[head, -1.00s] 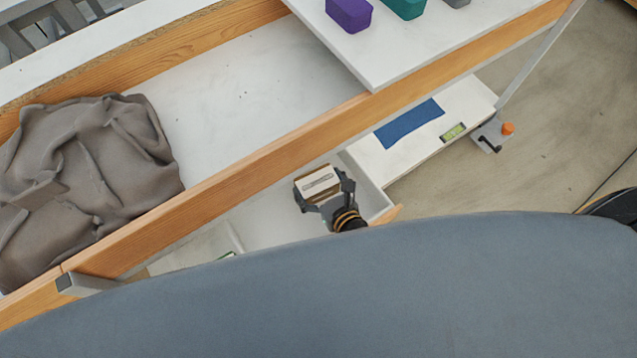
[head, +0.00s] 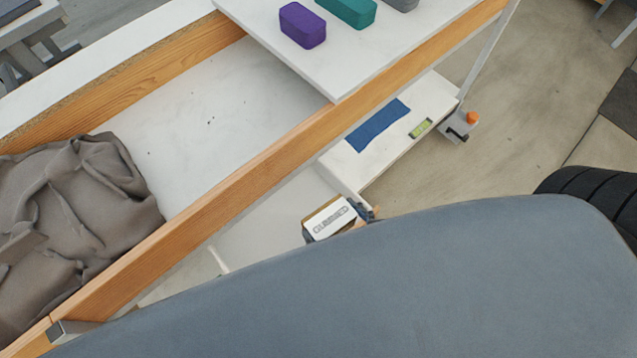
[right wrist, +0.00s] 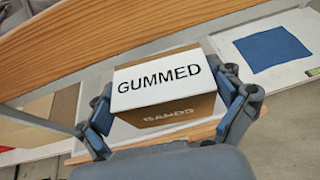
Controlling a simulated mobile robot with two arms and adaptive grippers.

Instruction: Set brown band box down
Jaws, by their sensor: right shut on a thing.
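The brown band box (head: 328,218) has brown sides and a white top lettered "GUMMED"; it also shows in the right wrist view (right wrist: 165,85), where "BANDS" is on its brown side. My right gripper (right wrist: 165,102) is shut on it, with one blue-padded finger at each side. In the head view my grey body hides most of this gripper; a bit shows beside the box. The box appears above or in the open white drawer below the table; I cannot tell whether it touches anything underneath. My left gripper is not in view.
The table's wooden rail (head: 215,180) runs close beside the box. A white shelf with a blue cloth (head: 378,125) and a green level (head: 420,128) lies beyond. A grey-brown cloth (head: 75,215) fills the left of the tabletop. A purple block (head: 302,25) stands on the raised board.

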